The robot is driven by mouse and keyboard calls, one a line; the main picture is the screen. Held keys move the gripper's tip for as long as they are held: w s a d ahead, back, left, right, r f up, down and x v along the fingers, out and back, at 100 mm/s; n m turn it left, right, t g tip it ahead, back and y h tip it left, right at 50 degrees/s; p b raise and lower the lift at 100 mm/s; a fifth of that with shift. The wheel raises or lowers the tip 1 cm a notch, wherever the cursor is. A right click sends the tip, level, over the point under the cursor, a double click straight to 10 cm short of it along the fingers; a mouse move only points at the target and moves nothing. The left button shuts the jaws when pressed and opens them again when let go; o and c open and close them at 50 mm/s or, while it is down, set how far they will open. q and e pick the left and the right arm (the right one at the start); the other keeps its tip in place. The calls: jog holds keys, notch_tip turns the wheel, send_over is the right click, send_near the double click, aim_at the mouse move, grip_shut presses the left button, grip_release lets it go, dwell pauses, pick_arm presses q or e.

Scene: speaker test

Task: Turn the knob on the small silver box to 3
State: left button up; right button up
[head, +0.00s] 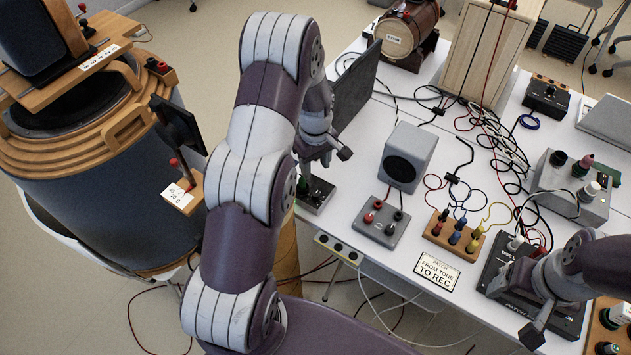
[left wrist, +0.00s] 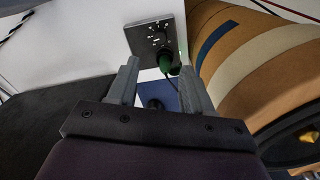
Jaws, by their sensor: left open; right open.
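The small silver box (head: 316,197) sits at the table's left edge in the head view, partly hidden by my left gripper. The knob's setting is too small to read. My left gripper (head: 325,160) is open above the box. In the left wrist view its fingers (left wrist: 160,75) stand apart, with the knob between and beyond the tips; I cannot tell whether they touch it. My right gripper (head: 518,305) is open over the black box at the right.
A grey speaker (head: 408,157) and a grey box with red and black plugs (head: 381,222) stand right of the silver box. A dark panel (head: 355,92) stands behind my left gripper. A large drum (head: 105,170) is at the left. Cables cover the table's middle right.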

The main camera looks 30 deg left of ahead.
aim_at(315, 193)
pick_arm(q)
notch_tip(315, 193, down, 11)
jog(key=shift+r+p, duration=0.15)
jog(key=shift+p, duration=0.7)
jog(key=shift+f, duration=0.35)
